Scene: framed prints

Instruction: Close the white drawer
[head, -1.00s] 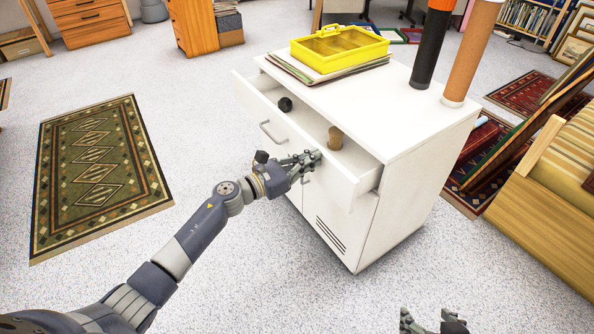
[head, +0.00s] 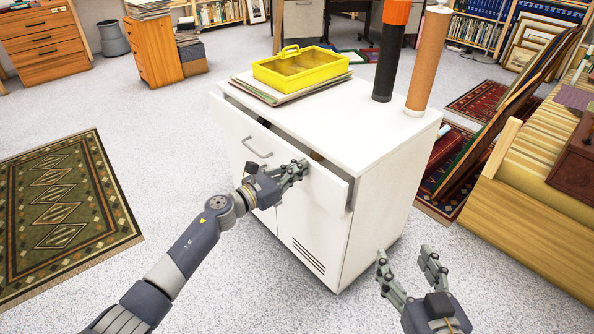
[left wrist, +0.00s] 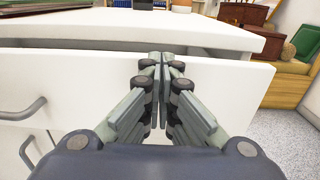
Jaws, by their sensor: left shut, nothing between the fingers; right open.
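The white drawer (head: 255,150) is at the top of a white cabinet (head: 372,205) and is still partly open, with a narrow dark gap behind its front. Its grey handle (head: 257,148) is left of my left gripper (head: 298,168). That gripper is shut and empty, its fingertips at the drawer front, right of the handle. In the left wrist view the shut fingers (left wrist: 162,75) overlap the drawer front (left wrist: 225,85); contact looks likely but is not certain. My right gripper (head: 408,262) is open and empty, in front of the cabinet's right side.
A yellow tray (head: 300,75) on papers, a black tube (head: 389,60) and a brown tube (head: 428,65) stand on the cabinet top. A patterned rug (head: 60,205) lies left. A striped wooden sofa (head: 530,190) stands right. Speckled floor is clear in front.

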